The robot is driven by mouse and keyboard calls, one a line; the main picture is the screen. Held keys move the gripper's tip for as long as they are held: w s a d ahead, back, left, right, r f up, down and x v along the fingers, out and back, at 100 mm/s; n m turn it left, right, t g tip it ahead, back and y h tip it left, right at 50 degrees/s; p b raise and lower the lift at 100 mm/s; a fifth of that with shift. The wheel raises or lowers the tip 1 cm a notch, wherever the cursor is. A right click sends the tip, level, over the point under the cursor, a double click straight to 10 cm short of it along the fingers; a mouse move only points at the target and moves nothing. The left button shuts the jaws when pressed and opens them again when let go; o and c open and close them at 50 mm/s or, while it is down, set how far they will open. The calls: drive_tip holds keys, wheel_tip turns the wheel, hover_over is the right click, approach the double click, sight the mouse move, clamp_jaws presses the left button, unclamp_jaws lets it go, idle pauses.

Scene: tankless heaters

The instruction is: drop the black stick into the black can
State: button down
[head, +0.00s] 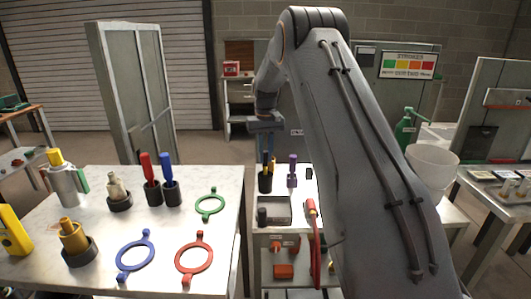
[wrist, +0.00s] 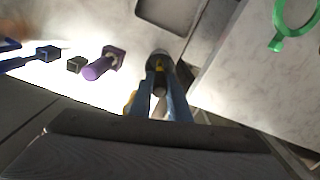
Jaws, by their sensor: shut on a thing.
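My gripper (head: 267,160) points down over the narrow white table at the middle of the head view. In the wrist view, its two blue fingers (wrist: 160,98) are closed around a dark stick (wrist: 160,84), the black stick as far as I can tell. The black can (head: 265,184) stands directly below or around the fingertips. Its rim also shows beyond the fingers in the wrist view (wrist: 156,54). Something yellow shows near the can's mouth. I cannot tell whether the stick's lower end is inside the can. The fingers hide part of the stick.
A purple piece (head: 292,170) stands close to the right of the can. A grey tray (head: 275,209) and a red-handled tool (head: 311,208) lie nearer. The left table (head: 215,174) holds several cups and coloured rings, including a green ring (head: 210,204). My arm hides much of the right.

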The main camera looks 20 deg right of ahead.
drive_tip(key=shift+f, duration=0.1)
drive_tip(key=c, duration=1.6)
unclamp_jaws()
drive_tip(key=shift+d, duration=0.1)
